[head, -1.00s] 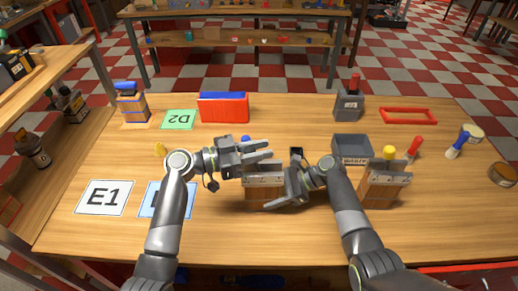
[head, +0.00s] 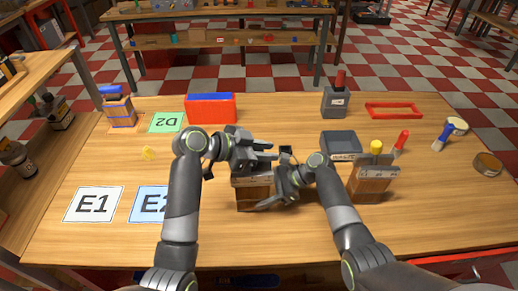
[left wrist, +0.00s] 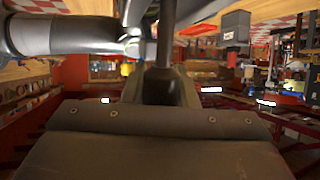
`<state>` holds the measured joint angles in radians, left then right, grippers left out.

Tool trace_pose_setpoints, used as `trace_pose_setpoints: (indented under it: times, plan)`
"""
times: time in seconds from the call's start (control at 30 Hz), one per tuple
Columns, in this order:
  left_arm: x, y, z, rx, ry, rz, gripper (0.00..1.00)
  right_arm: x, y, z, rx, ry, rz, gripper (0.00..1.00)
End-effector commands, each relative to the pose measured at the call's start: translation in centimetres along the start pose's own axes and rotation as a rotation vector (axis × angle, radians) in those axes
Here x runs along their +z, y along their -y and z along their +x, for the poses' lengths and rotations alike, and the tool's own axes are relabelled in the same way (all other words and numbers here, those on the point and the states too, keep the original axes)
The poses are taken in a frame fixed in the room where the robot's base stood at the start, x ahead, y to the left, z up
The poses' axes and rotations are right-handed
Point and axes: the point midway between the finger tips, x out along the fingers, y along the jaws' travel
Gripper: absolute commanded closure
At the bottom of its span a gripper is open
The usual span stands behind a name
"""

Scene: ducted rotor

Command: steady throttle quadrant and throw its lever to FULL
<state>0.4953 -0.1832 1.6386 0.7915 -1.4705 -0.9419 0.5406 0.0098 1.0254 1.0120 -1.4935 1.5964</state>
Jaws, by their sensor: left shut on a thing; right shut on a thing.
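The throttle quadrant (head: 252,195), a wooden box with a pale marked top plate, stands upright in the middle of the table. My left gripper (head: 268,153) is over its top, shut on what I take to be its lever. The lever and its knob are hidden behind the fingers, so the lever's setting cannot be read. My right gripper (head: 279,197) is low at the box's right side, shut on the box. The left wrist view is mostly filled by my own gripper body and does not show the lever clearly.
A similar wooden box with a yellow knob (head: 376,147) stands to the right, near my right forearm. Behind it are a grey bin (head: 341,143) and a red-handled grey block (head: 336,103). A red-and-blue box (head: 211,108) is behind my left arm. The E1 card (head: 93,204) lies front left.

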Motion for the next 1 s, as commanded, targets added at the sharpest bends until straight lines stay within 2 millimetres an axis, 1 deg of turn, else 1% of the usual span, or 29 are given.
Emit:
trace_pose_setpoints:
  times: [0.1, 0.23, 0.67, 0.7, 0.83, 0.87, 1.0]
  plan:
    - [0.11, -0.17, 0.5, 0.0, 0.042, 0.007, 1.0, 0.09, -0.04, 0.09, 0.002, 0.003, -0.001, 0.65]
    - [0.18, -0.22, 0.69, -0.002, 0.069, 0.012, 1.0, 0.1, -0.04, 0.09, 0.002, 0.003, -0.001, 0.65]
    - [0.3, -0.21, 0.75, -0.004, 0.081, 0.012, 1.0, 0.11, -0.05, 0.09, 0.002, 0.004, -0.002, 0.65]
    - [0.3, -0.21, 0.74, -0.004, 0.081, 0.012, 0.7, 0.11, -0.05, 0.09, 0.002, 0.004, -0.002, 0.65]
    - [0.22, -0.19, 0.72, -0.005, 0.08, 0.014, 0.53, 0.11, -0.03, 0.08, 0.001, 0.004, -0.002, 0.65]
    - [0.2, -0.19, 0.71, -0.005, 0.079, 0.014, 0.52, 0.1, -0.03, 0.08, 0.001, 0.003, -0.002, 0.65]
    - [0.13, -0.18, 0.7, -0.006, 0.078, 0.015, 0.52, 0.08, -0.02, 0.06, 0.001, 0.003, -0.001, 0.65]
